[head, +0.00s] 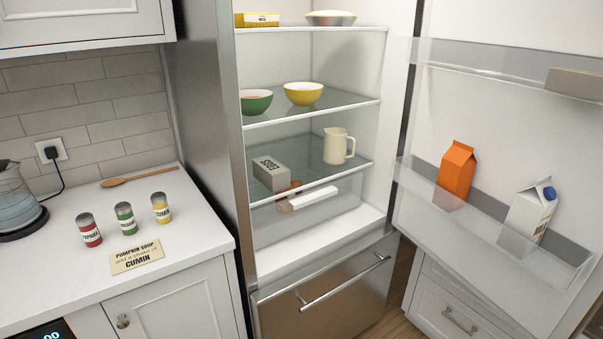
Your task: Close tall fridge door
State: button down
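The tall fridge (204,130) stands in the middle of the head view with its upper compartment open. Its door (500,115) is swung wide open to the right, with its inner side facing me. The door's lower shelf holds an orange carton (456,175) and a white carton with a blue cap (530,213). The door's outer side and its handle are hidden. Inside the fridge are a green bowl (256,101), a yellow bowl (304,93), a cream jug (338,147) and a grey box (271,173). My gripper is not in view.
A shut drawer (330,300) with a bar handle is below the fridge compartment. The left counter (190,240) holds a kettle (15,200), several spice tins, a wooden spoon (140,176) and a sign (137,257). A strip of wooden floor (392,325) shows below the door.

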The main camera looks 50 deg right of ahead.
aim_at(482, 69)
jog(key=z, duration=4.5)
jog(key=i, duration=0.1)
jog(key=u, duration=3.15)
jog(key=k, duration=0.9)
jog(key=u, duration=0.2)
jog(key=i, duration=0.75)
jog(key=z, duration=0.05)
